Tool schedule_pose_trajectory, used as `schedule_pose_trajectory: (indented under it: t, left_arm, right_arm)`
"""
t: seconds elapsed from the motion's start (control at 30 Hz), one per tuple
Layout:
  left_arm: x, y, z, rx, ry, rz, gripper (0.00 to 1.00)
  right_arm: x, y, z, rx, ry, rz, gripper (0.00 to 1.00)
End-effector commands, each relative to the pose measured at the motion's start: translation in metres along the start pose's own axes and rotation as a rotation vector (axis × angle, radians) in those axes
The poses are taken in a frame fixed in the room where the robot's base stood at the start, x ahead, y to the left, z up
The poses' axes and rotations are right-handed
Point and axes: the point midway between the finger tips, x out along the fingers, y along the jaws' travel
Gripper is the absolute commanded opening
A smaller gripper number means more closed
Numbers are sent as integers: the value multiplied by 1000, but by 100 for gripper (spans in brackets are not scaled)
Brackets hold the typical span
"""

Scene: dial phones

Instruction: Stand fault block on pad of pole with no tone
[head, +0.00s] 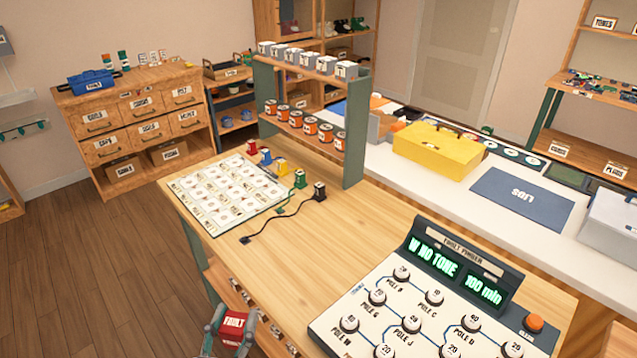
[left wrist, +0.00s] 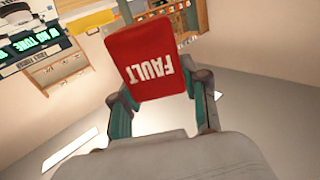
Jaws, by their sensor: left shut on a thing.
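The red fault block (head: 233,327) is held in my left gripper (head: 230,338), low in the head view, left of the bench's front edge. In the left wrist view the block (left wrist: 152,58), lettered FAULT, sits between the two fingers of the shut gripper (left wrist: 160,88). The fault finder panel (head: 335,312) lies on the bench to the right of the gripper. Its display (head: 433,257) reads "W NO TONE" and "100 min". The pole W pad (head: 349,323) is a pale round pad at the panel's left, with nothing on it. My right gripper is not in view.
Several other pole pads cover the panel, with an orange button (head: 534,323) at its right.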

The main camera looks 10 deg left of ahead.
Motion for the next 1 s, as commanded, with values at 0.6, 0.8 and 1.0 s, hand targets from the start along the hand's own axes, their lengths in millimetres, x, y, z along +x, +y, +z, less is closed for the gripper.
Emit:
schedule_pose_trajectory:
  t: [0.6,0.8,1.0]
  left_arm:
    - [98,105,-6,13,4,482,9]
    - [128,109,3,6,1,575,9]
    - [137,106,5,-1,1,594,9]
  right_arm:
    - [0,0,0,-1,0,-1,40]
    - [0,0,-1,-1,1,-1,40]
    - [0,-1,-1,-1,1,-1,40]
